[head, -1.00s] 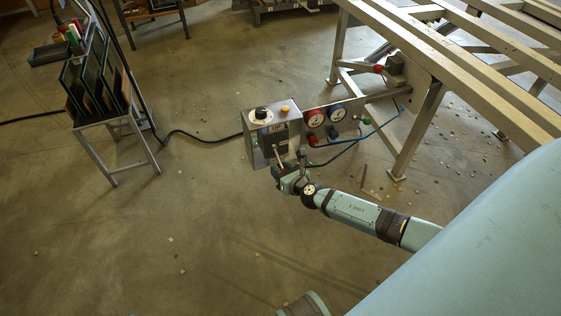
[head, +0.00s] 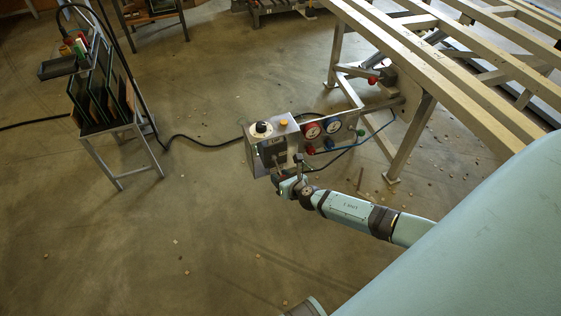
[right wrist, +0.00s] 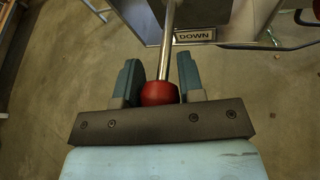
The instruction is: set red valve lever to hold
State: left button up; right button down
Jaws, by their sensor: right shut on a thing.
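The lever is a bright metal rod (right wrist: 166,45) with a red knob (right wrist: 160,93) at its end, seen in the right wrist view. It comes from the front of a grey control box (head: 254,158), which stands at the middle of the head view. My right gripper (head: 289,182) is at the lower front of that box. In the right wrist view its two fingers (right wrist: 159,70) stand on either side of the rod and knob, shut on it. In the head view the gripper hides the knob. My left gripper is not in view.
The box has a black dial (head: 261,129) and an orange button (head: 284,122) on top. A DOWN label (right wrist: 194,36) is close by the rod. Red and blue gauges (head: 312,130) and hoses are at the right, beside a slatted frame (head: 440,80).

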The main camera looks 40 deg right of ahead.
jog(key=shift+r, duration=0.1)
jog(key=c, duration=0.8)
grip_release()
jog(key=shift+o, duration=0.2)
jog(key=shift+s+r, duration=0.2)
jog(key=shift+s, duration=0.35)
pick_arm(q)
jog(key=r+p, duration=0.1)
jog(key=p, duration=0.1)
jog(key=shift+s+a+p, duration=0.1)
jog(key=shift+p, duration=0.2)
pick_arm(e)
jog(key=v, duration=1.2)
jog(key=shift+s+r, duration=0.15)
jog(key=shift+s, duration=0.2)
